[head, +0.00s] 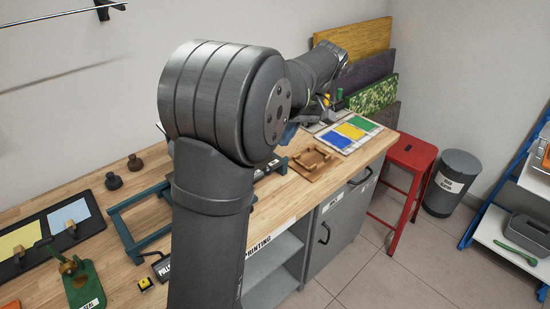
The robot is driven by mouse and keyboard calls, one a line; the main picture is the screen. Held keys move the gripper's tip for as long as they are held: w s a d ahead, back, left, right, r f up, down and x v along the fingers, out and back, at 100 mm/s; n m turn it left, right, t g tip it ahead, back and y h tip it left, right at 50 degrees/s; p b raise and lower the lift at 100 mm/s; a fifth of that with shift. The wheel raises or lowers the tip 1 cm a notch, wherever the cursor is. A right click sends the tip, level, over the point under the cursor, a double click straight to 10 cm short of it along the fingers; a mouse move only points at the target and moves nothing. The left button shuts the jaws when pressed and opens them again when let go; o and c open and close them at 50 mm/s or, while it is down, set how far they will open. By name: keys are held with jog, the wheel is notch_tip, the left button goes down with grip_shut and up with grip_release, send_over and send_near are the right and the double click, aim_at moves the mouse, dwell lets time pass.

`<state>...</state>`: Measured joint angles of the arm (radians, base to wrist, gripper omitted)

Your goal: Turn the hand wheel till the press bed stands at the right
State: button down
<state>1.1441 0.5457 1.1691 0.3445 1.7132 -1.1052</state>
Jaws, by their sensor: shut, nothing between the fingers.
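A teal frame (125,203) with long rails lies on the wooden bench and runs behind my arm; it looks like part of the press. A dark piece with a pale label (268,168) shows just right of my arm, at the far side of that frame; I cannot tell whether it is the press bed. I cannot make out the hand wheel, and my arm covers much of the middle of the press. My gripper (324,104) is small and partly hidden at the arm's far end, above the back of the bench. It is shut and holds nothing.
A wooden frame on a board (315,162) and a tray of blue, yellow and green pads (352,131) lie on the bench's right part. Coloured panels (372,65) lean on the wall. A red stool (412,153) and grey bin (455,180) stand right of the bench.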

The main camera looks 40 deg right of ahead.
jog(key=x, duration=0.7)
jog(key=shift+f, duration=0.2)
jog(key=shift+f, duration=0.1)
jog(key=f+y, duration=0.1)
jog(key=f, duration=0.2)
jog(key=a+f+y, duration=0.1)
jog(key=f, duration=0.3)
jog(key=a+f+y, duration=0.1)
jog(key=f+y, duration=0.1)
jog(key=f, duration=0.1)
jog(key=shift+f+m, duration=0.3)
jog(key=shift+f, duration=0.05)
jog(key=shift+a+f+y, duration=1.1)
jog(key=shift+f+y, duration=0.2)
jog(key=shift+y, duration=0.2)
jog(key=shift+a, duration=0.1)
jog(key=v, duration=0.8)
